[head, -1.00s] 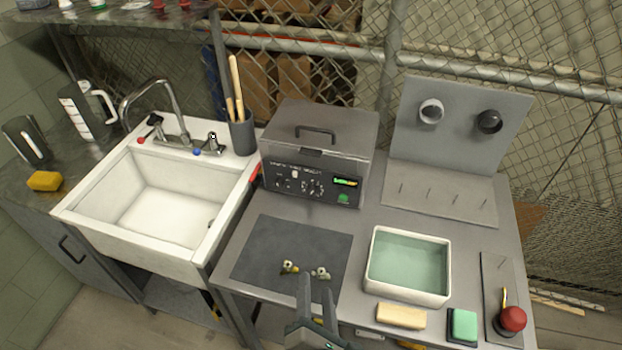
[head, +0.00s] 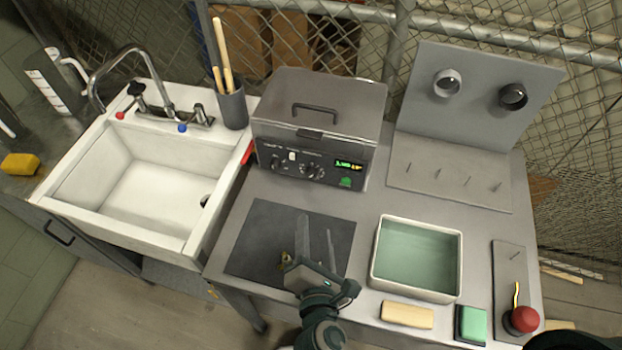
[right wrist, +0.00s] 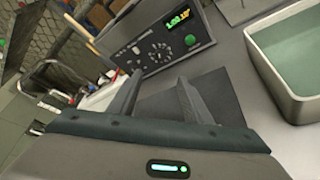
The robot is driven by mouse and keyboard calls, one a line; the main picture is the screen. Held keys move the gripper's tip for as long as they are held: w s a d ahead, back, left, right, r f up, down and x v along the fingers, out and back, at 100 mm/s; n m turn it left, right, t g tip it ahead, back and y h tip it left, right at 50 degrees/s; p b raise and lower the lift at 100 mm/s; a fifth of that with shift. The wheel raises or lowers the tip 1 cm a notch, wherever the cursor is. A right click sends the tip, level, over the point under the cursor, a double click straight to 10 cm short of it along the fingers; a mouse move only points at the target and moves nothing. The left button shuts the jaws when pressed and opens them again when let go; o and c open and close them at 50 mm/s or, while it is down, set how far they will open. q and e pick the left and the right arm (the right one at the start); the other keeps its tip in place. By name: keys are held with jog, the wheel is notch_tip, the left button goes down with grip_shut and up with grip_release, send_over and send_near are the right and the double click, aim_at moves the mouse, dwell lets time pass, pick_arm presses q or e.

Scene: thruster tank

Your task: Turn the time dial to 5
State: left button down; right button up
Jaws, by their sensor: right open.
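The grey tank machine (head: 318,120) stands at the back of the steel table, its lid with a handle closed. Its dark front panel carries knobs, a lit display (head: 348,165) and a green button (head: 345,182). The round dial (head: 313,171) sits left of the display; it also shows with its ring of marks in the right wrist view (right wrist: 160,52). Its setting is too small to read. My right gripper (head: 315,228) is open over the dark mat, in front of the panel and apart from it. My left gripper is not in view.
A dark mat (head: 260,235) lies before the machine; a small brass part (head: 284,258) shows beside my gripper. A white sink (head: 90,210) is left.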

jog(key=p, duration=0.5)
send_near(311, 178)
jog(key=x, duration=0.8)
jog(key=shift+r, duration=0.25)
jog(key=c, duration=1.1)
jog(key=shift+o, duration=0.2)
jog(key=shift+f+b, duration=0.15)
jog(key=shift+b, duration=0.3)
jog(key=m+b, duration=0.1)
jog(key=b, duration=0.2)
jog(key=m+t+y+b, duration=0.1)
jog(key=m+b, duration=0.1)
jog(key=b, duration=0.2)
jog(key=shift+s+d+f+t, duration=0.1)
jog(key=shift+f+t, duration=0.2)
jog(key=shift+f, duration=0.05)
jog(key=shift+m+t+b, duration=0.4)
jog(key=shift+m+b, duration=0.8)
jog(key=shift+b, duration=1.15)
